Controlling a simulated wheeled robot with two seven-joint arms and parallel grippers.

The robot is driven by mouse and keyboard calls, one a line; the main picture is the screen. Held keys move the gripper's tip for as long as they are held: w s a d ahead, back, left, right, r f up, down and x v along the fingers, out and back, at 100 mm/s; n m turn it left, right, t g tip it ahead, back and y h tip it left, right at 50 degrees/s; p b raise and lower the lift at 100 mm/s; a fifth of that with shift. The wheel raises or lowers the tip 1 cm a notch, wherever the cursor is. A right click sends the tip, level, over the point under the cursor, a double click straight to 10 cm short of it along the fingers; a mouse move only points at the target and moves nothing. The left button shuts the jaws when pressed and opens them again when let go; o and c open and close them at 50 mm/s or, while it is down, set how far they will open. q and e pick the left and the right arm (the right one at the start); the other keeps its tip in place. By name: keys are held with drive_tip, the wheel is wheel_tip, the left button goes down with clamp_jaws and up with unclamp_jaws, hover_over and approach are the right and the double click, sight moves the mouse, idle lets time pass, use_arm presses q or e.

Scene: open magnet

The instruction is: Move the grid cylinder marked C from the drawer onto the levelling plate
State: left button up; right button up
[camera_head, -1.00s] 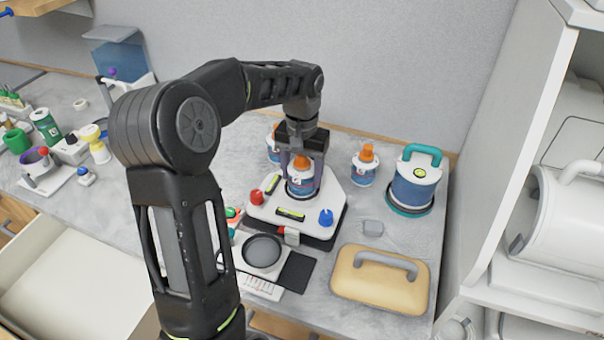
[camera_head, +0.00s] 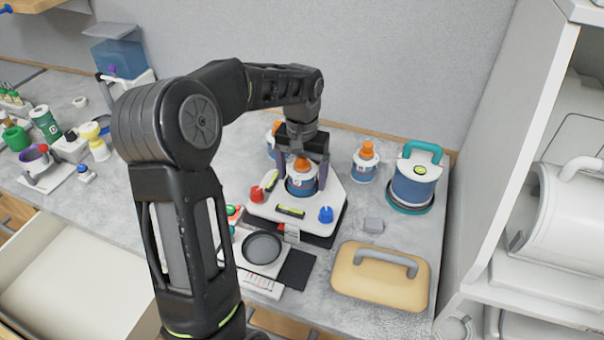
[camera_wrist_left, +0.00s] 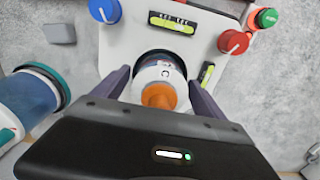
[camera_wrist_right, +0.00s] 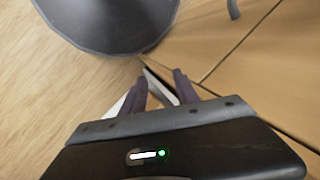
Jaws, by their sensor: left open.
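The grid cylinder (camera_head: 301,184) is a blue and white container with an orange top. It stands upright on the white levelling plate (camera_head: 329,197), which has red and blue knobs and bubble levels. In the left wrist view the cylinder (camera_wrist_left: 160,73) shows a letter C and sits at a dark round seat. My left gripper (camera_head: 303,180) is open, one finger on each side of the cylinder, with a gap on both sides. The open drawer (camera_head: 70,285) is at the lower left; its visible inside is bare.
Similar orange-topped containers stand behind the plate and to its right (camera_head: 364,165). A teal-handled canister (camera_head: 415,182) and a tan handled block (camera_head: 380,277) are at the right. A dark round dish (camera_head: 262,248) lies in front. White shelving (camera_head: 530,120) bounds the right.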

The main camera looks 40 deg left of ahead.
use_arm(q)
drive_tip(key=shift+r, duration=0.45)
wheel_tip(320, 180, up, 8)
drive_tip(key=shift+w+f, duration=0.1)
drive_tip(key=shift+f, duration=0.05)
wheel_tip(320, 180, up, 3)
drive_tip(key=shift+r+p, duration=0.2)
drive_tip(key=shift+p, duration=0.6)
drive_tip(key=shift+r+p, duration=0.3)
drive_tip(key=shift+r, duration=0.05)
drive_tip(key=shift+f, duration=0.1)
